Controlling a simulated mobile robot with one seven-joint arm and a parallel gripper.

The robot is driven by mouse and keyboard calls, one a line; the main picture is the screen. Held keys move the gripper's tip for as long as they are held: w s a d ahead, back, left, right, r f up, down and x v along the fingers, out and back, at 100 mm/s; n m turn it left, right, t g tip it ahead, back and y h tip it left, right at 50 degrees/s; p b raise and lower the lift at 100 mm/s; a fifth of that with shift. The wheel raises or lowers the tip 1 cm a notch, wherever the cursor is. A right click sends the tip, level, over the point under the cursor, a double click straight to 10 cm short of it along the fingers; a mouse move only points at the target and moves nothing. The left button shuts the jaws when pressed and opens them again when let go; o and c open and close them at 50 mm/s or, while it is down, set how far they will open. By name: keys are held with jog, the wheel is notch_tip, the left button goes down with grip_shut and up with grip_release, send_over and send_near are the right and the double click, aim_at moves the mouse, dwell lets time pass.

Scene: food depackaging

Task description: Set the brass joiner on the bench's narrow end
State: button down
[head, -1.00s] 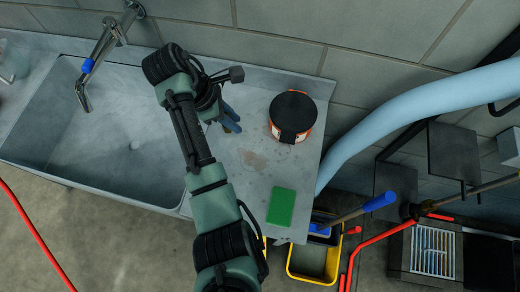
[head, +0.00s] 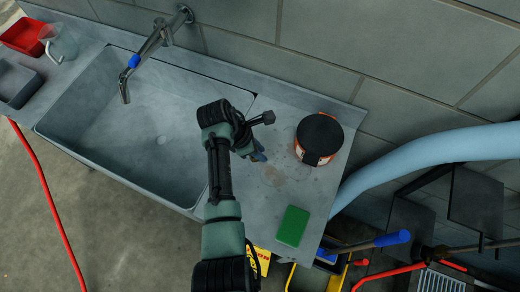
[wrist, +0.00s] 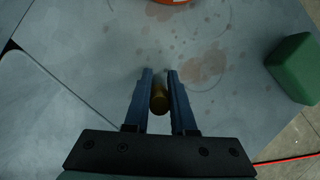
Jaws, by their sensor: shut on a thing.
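The brass joiner (wrist: 160,101) is a small, short golden-brown cylinder between my fingers in the wrist view. My gripper (wrist: 160,80) is shut on it, with blue-grey fingers on either side. In the head view my gripper (head: 258,156) is over the narrow strip of bench (head: 268,200) right of the sink, and the joiner is hidden there by my arm. The bench surface also shows below the fingers in the wrist view (wrist: 105,40); I cannot tell whether the joiner touches it.
An orange tub with a black lid (head: 320,137) stands at the back right of the bench. A green block (head: 292,226) lies near the front right edge. The sink basin (head: 130,120) is left of my gripper. A thick pale blue pipe (head: 430,155) runs past the right end.

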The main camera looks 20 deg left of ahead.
jog(key=shift+f, duration=0.15)
jog(key=c, duration=0.7)
grip_release()
jog(key=shift+c, duration=0.2)
